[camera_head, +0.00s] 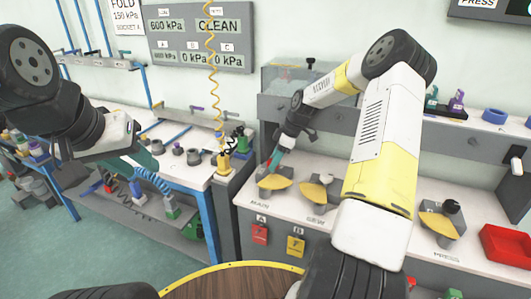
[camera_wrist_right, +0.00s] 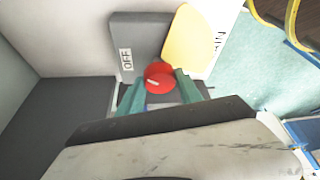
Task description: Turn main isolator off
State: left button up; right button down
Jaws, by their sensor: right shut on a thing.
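The main isolator (camera_head: 273,182) stands on the white bench above the word MAIN, with a grey body and a yellow plate. In the right wrist view its red knob (camera_wrist_right: 158,76) sits between the teal fingers of my right gripper (camera_wrist_right: 160,92), which is shut on it. An OFF label (camera_wrist_right: 127,60) is on the grey plate beside the knob, and the yellow plate (camera_wrist_right: 190,40) is on the other side. In the head view my right gripper (camera_head: 274,160) reaches down to the isolator. My left gripper (camera_head: 150,162) is over the left bench; its finger gap is unclear.
Similar yellow-plated switches stand to the right, marked SEW (camera_head: 314,191) and PRESS (camera_head: 442,221). A red tray (camera_head: 507,245) is at the far right. Red (camera_head: 260,233) and yellow (camera_head: 295,246) tags hang on the bench front. A coiled yellow hose (camera_head: 213,85) hangs between the benches.

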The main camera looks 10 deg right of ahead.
dwell(0.3)
jog(key=c, duration=0.8)
grip_release()
jog(key=shift+r, duration=0.25)
notch_tip(320, 180, up, 3)
jog(key=shift+d+f, duration=0.1)
jog(key=shift+f, duration=0.1)
jog(key=shift+s+a+r, duration=0.2)
jog(key=shift+s+r, duration=0.1)
jog(key=shift+s, duration=0.3)
jog(key=s+a+r, duration=0.1)
jog(key=s+a, duration=0.3)
jog(key=s, duration=1)
jog(key=shift+a+r, duration=0.15)
jog(key=shift+s, duration=0.1)
jog(key=shift+c, duration=0.4)
